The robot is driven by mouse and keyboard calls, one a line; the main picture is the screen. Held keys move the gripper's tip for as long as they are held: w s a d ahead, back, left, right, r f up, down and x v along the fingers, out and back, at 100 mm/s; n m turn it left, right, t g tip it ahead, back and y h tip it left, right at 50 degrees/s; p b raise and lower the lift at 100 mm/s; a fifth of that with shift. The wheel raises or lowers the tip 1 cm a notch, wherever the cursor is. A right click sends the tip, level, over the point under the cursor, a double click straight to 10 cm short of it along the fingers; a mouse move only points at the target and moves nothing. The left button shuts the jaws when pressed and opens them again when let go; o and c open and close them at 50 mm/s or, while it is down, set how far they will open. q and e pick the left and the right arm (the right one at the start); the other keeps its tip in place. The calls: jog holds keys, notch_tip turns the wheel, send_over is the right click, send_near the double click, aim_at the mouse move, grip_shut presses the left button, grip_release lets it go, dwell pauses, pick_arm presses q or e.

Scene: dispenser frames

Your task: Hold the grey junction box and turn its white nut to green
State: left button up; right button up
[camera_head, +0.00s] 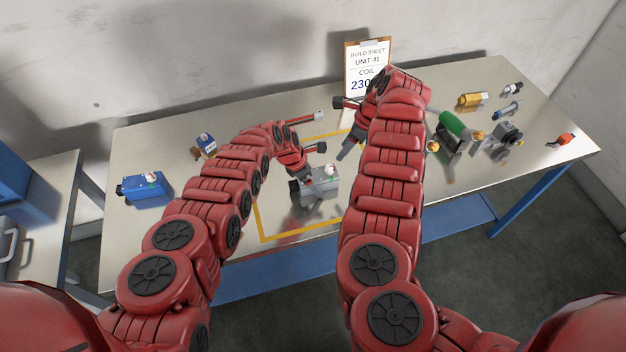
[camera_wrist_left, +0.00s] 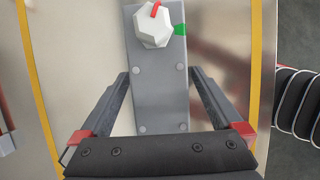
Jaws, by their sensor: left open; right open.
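The grey junction box (camera_head: 322,190) stands on the steel table inside a yellow taped outline. Its white nut (camera_wrist_left: 152,27) is at the far end of its top face in the left wrist view. A red mark (camera_wrist_left: 156,9) on the nut points away and slightly right; a green mark (camera_wrist_left: 180,29) sits on the box just right of the nut. My left gripper (camera_wrist_left: 160,73) is open, one finger on each side of the box, seemingly not touching it. My right gripper (camera_head: 347,128) is open and empty above the table, behind the box.
A clipboard sheet (camera_head: 366,60) stands at the back. At right are a green cylinder (camera_head: 455,124), a yellow cylinder (camera_head: 470,101), a grey device (camera_head: 508,134) and an orange item (camera_head: 566,140).

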pick_arm(q)
jog(key=shift+f, duration=0.1)
grip_shut()
dwell(0.6)
dwell(0.7)
